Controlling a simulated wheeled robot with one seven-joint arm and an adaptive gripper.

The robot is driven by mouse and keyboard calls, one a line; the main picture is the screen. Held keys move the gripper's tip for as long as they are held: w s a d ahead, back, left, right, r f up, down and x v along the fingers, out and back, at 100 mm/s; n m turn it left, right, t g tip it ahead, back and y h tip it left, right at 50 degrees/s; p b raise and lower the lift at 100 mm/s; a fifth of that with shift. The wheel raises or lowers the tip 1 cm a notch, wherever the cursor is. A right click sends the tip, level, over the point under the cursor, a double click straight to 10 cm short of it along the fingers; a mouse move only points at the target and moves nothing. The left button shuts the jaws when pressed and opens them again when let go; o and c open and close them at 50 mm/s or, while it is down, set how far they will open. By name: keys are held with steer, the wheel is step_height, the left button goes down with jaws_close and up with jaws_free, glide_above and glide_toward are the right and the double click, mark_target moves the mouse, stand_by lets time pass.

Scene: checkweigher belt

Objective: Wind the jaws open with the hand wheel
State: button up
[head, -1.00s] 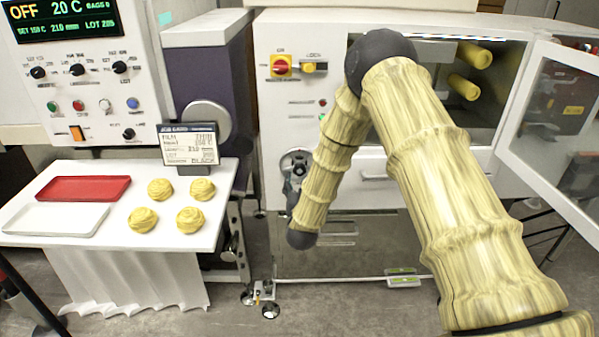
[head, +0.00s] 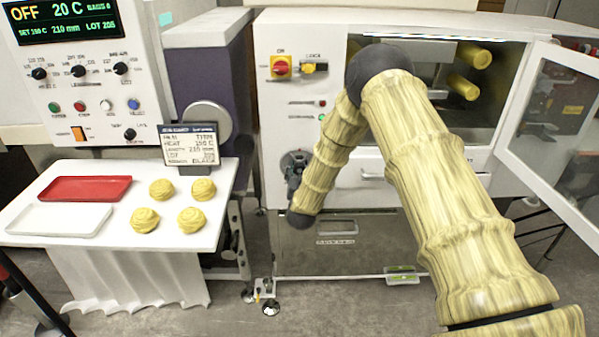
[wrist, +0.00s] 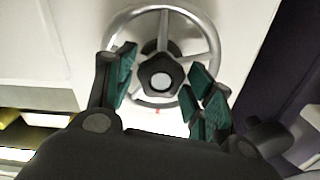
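The hand wheel (wrist: 160,80) has a metal rim, thin spokes and a dark hub with a pale centre. It fills the upper middle of the wrist view. In the head view the wheel (head: 298,158) is on the white machine front, partly hidden by my gripper. My gripper (wrist: 165,84) is open, with green-padded fingers on either side of the hub. The fingers overlap the spokes and rim in the picture; I cannot tell whether they touch. The jaws cannot be clearly made out in the machine's opening, which my arm partly hides.
The machine (head: 268,110) has a red-and-yellow switch (head: 281,66) above the wheel. Its clear door (head: 560,115) stands open at right. A white table (head: 120,225) at left holds a red tray (head: 85,188), a white tray (head: 60,219) and several yellow buns.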

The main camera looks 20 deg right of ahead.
jaws_close()
steer(key=shift+f+m+b, duration=0.1)
steer(key=shift+m+b, duration=0.2)
steer(key=shift+b, duration=0.1)
steer(key=m+b, duration=0.2)
steer(key=shift+d+f+m+b, duration=0.1)
steer(key=shift+f+m+b, duration=0.1)
steer(key=shift+m+b, duration=0.15)
steer(key=m+b, duration=1.5)
steer(key=shift+m, duration=0.25)
